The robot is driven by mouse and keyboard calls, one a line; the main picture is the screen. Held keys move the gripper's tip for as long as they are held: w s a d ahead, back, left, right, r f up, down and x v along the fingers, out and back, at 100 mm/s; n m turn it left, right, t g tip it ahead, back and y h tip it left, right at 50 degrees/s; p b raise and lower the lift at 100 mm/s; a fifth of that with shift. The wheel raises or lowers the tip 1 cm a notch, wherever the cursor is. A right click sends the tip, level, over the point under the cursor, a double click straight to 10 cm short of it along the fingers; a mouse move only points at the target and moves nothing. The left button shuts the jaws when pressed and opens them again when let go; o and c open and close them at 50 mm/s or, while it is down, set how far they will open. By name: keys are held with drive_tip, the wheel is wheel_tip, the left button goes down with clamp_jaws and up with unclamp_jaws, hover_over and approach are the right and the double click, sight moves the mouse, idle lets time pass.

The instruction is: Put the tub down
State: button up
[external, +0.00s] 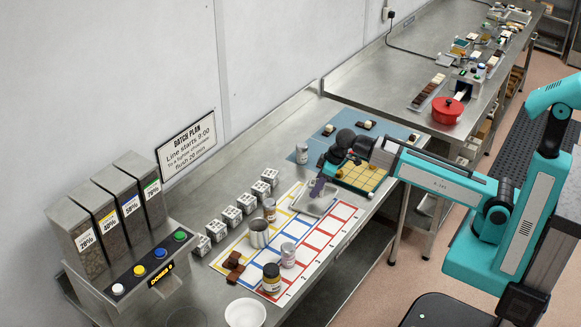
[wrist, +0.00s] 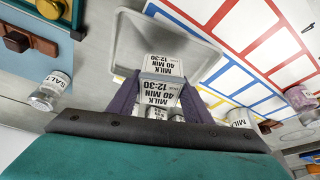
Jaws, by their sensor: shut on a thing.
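My gripper (wrist: 160,92) has two purple fingers, shut on a small tub (wrist: 161,66) with white labels reading "MILK 40 MIN 12-30". The tub sits between the fingertips, in front of a shallow grey tray (wrist: 208,46) in the wrist view. I cannot tell whether the tub touches the tray. In the external view my gripper (external: 317,189) points down over the tray (external: 329,207) near the back of the marked board. The tub is mostly hidden there by the fingers.
A salt jar (external: 301,153) stands behind the tray. A board with yellow squares (external: 362,176) is to the right. Red-outlined cells (external: 318,238) are largely clear.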

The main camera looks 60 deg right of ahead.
drive_tip(key=shift+w, duration=0.35)
drive_tip(key=shift+f+p, duration=0.75)
drive_tip(key=shift+f, duration=1)
drive_tip(key=shift+f, duration=0.15)
drive_tip(key=o, duration=1.2)
drive_tip(key=shift+o, duration=0.2)
drive_tip(key=shift+r, duration=0.2)
drive_tip(key=b+v, duration=0.2)
drive_tip(key=v, duration=1)
drive_tip(key=shift+a+f, duration=0.1)
